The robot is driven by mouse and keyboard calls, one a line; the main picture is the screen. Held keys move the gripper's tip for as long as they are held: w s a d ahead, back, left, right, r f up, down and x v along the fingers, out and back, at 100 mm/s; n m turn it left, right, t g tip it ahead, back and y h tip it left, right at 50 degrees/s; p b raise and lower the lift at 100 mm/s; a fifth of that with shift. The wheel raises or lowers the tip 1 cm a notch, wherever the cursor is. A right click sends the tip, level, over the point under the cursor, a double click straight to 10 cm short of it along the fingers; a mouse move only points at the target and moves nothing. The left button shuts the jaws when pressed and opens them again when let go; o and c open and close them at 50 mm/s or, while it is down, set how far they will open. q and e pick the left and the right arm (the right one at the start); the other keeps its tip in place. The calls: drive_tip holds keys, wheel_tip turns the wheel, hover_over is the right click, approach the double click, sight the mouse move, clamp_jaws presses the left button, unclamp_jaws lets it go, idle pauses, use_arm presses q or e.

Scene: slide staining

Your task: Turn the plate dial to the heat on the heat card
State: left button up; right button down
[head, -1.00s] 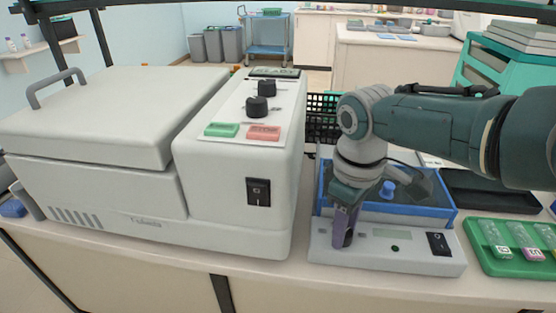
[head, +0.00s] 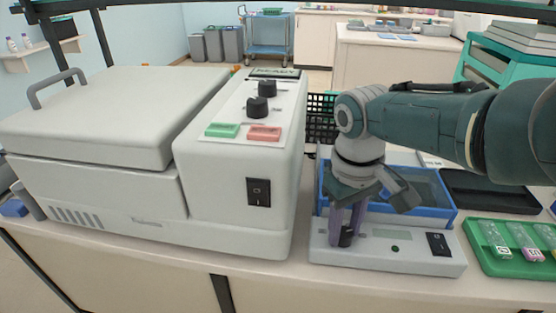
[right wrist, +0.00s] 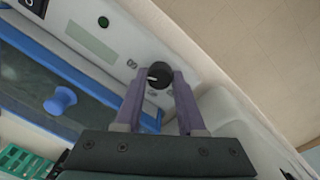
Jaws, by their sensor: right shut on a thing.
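The plate dial (head: 346,237) is a small black knob on the front panel of the low white plate unit (head: 385,260). My right gripper (head: 346,232) points down at it with purple fingers. In the right wrist view, the dial (right wrist: 159,76) sits between the fingertips (right wrist: 159,80), which are shut on it. A white pointer mark shows on the left of the dial. The small marks around it are too small to read. The plate's grey-green display (right wrist: 90,41) shows no readable text. I cannot make out the heat card. My left gripper is not in view.
A large white machine (head: 235,190) with two black knobs stands close on the left. A blue-rimmed bath (head: 440,211) lies behind the panel. A green slide tray (head: 500,268) is at right, with a black tray (head: 490,190) behind it. The counter's front edge is near.

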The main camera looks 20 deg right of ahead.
sight(342, 233)
drive_tip(key=c, duration=0.5)
unclamp_jaws()
drive_tip(key=r+p, duration=0.2)
drive_tip(key=r, duration=0.1)
drive_tip(key=r+p, duration=0.2)
drive_tip(key=r, duration=0.1)
drive_tip(key=r+p, duration=0.2)
drive_tip(key=r, duration=0.2)
drive_tip(key=shift+a, duration=0.25)
